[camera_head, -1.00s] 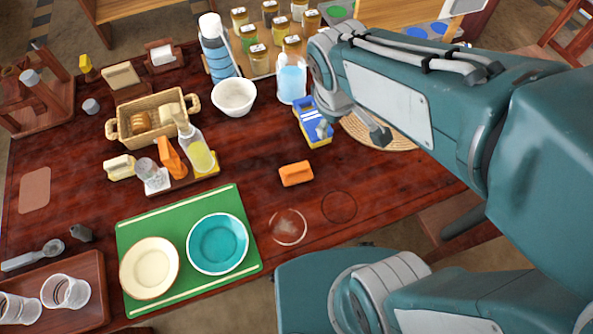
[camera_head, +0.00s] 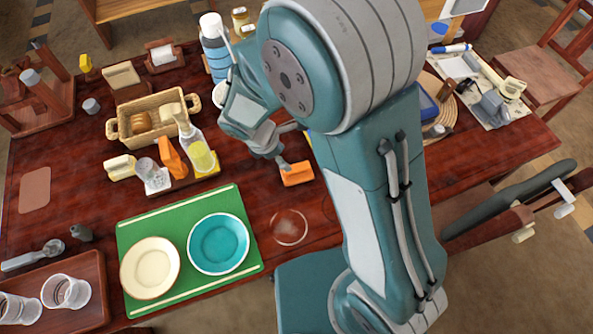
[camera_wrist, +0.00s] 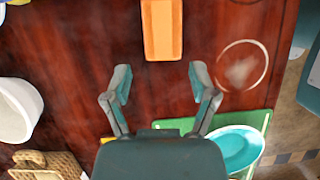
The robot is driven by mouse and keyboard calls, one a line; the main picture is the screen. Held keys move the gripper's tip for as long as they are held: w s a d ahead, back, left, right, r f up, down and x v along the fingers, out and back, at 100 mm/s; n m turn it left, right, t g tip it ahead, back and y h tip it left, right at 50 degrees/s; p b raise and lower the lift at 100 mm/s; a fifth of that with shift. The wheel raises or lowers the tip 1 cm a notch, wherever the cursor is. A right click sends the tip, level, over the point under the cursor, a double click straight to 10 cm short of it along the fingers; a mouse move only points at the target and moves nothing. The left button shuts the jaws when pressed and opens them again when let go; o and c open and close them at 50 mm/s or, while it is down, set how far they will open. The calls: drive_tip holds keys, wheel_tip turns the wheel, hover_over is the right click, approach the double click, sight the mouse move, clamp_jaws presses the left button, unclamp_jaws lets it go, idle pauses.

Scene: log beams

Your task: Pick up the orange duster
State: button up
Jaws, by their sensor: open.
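The orange duster (camera_head: 297,174) is a small block lying on the dark red wooden table, right of the spray bottles in the head view. In the wrist view the duster (camera_wrist: 162,30) lies at the top centre, its long side running up and down. My gripper (camera_wrist: 159,82) is open and empty, with its two fingers spread to either side of the duster's line and the duster beyond the fingertips. In the head view my gripper (camera_head: 273,158) hangs just left of and above the duster; its fingers are partly hidden by the arm.
A green mat (camera_head: 190,280) with a cream plate (camera_head: 150,267) and a teal plate (camera_head: 218,243) lies in front. A caddy with spray bottles (camera_head: 202,157) stands left of my gripper. A bread basket (camera_head: 152,125) is farther back. Bare table lies around the duster.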

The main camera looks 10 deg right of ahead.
sight(296, 167)
drive_tip(key=x, duration=0.8)
drive_tip(key=shift+d, duration=0.15)
clamp_jaws()
